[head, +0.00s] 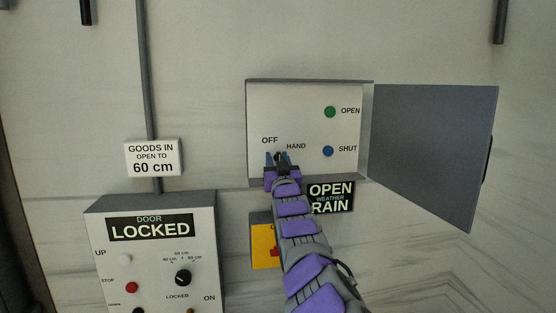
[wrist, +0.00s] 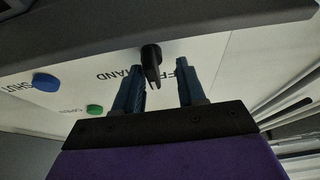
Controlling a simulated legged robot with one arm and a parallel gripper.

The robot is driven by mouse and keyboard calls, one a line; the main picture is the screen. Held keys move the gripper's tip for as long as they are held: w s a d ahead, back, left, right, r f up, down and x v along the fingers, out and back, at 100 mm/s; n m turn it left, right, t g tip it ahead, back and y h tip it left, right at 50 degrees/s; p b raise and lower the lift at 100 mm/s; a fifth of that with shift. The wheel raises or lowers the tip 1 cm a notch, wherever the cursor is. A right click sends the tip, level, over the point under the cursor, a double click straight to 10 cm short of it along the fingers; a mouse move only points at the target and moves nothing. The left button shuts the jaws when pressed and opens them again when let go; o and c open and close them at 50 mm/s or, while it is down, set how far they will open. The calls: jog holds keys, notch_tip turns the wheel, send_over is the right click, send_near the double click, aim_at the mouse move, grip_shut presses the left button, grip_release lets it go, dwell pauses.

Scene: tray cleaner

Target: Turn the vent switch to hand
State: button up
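The open vent control box (head: 290,105) is on the wall in the head view, with OFF and HAND labels at its lower left. My gripper (head: 276,157) is raised to the panel just below these labels and mostly hides the switch there. In the wrist view, the black vent switch (wrist: 152,62) stands out from the white panel, which appears upside down. My gripper's two blue fingers (wrist: 160,68) are apart, one on each side of the switch, with gaps showing. The switch's exact setting is hard to tell.
A green OPEN button (head: 330,112) and a blue SHUT button (head: 328,151) are right of my gripper. The box's grey door (head: 432,150) hangs open to the right. A weather sign (head: 331,197) and yellow switch box (head: 262,240) are below; the door panel (head: 150,265) is lower left.

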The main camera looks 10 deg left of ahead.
jog(key=shift+a, duration=0.15)
jog(key=shift+w+d, duration=0.1)
jog(key=shift+d, duration=0.6)
jog(key=shift+c, duration=0.8)
jog(key=shift+a, duration=0.2)
grip_shut()
